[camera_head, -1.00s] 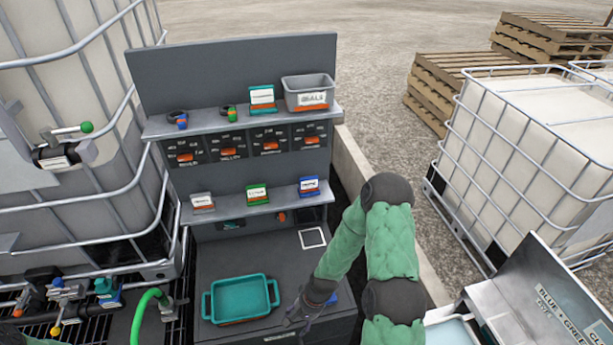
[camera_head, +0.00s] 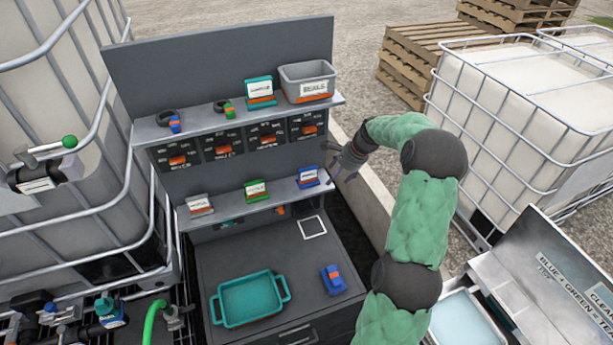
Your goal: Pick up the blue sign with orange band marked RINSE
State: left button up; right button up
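A blue sign (camera_head: 308,177) with a white label and an orange band stands at the right end of the lower shelf. Its lettering is too small to read surely. My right gripper (camera_head: 334,166) is just right of this sign, beside the shelf end, with its fingers parted and nothing seen between them. It appears apart from the sign. My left gripper is not in view.
A green sign (camera_head: 256,190) and a grey sign (camera_head: 200,205) share the lower shelf (camera_head: 230,208). The upper shelf holds a grey bin (camera_head: 307,82) and a teal sign (camera_head: 260,92). Below are a teal tray (camera_head: 248,300) and a blue-orange item (camera_head: 332,280).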

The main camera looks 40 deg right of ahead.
aim_at(310, 171)
jog(key=w, duration=0.1)
jog(key=w+a, duration=0.1)
jog(key=w, duration=0.1)
jog(key=w+a, duration=0.1)
jog(key=shift+w+a+p, duration=0.1)
jog(key=shift+w+p, duration=0.05)
jog(key=shift+p, duration=0.2)
jog(key=shift+w+a, duration=0.3)
jog(key=shift+w, duration=0.25)
jog(key=shift+w+a+p, duration=0.2)
jog(key=shift+w+a, duration=0.1)
jog(key=shift+w, duration=0.25)
jog(key=shift+w+a+p, duration=0.15)
jog(key=shift+w+a, duration=0.15)
jog(key=shift+w, duration=0.2)
jog(key=shift+x, duration=1.15)
jog(key=shift+w+f, duration=0.25)
jog(key=shift+f, duration=0.1)
jog(key=shift+s+a+f, duration=0.1)
jog(key=shift+a, duration=0.05)
grip_shut()
